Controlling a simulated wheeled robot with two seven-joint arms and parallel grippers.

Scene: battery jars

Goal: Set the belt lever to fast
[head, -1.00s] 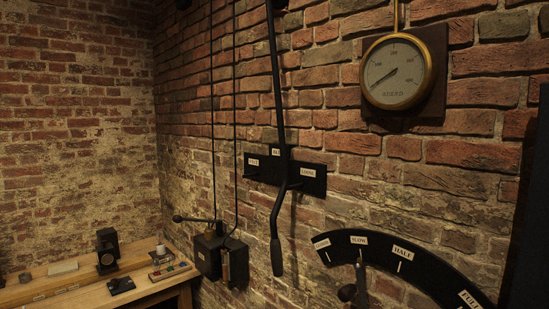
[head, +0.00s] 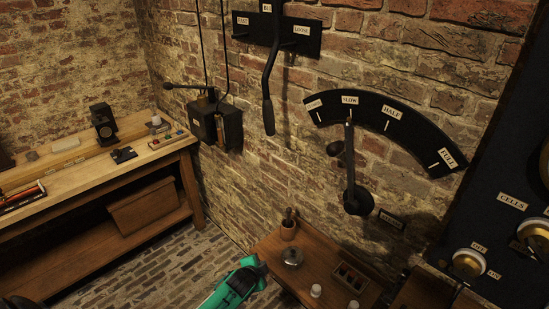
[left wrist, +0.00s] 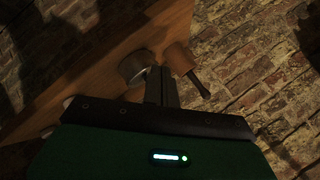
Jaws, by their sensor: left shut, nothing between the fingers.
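The belt lever (head: 268,75) is a long black bar hanging down the brick wall, with a thick grip at its lower end. It crosses a black plate (head: 311,47) labelled FAST at left and LOOSE at right, and stands near the middle between them. My left gripper (head: 255,263), on a teal arm, is low in the head view, well below the lever and apart from it. In the left wrist view its fingers (left wrist: 160,85) are together and empty. The lever is not seen there. My right gripper is not in view.
A small wooden table (head: 270,246) with a jar, cups and a small rack lies by my left gripper. A black arc scale (head: 365,107) with a second lever (head: 350,165) is right of the belt lever. A black switch box (head: 216,125) hangs to its left.

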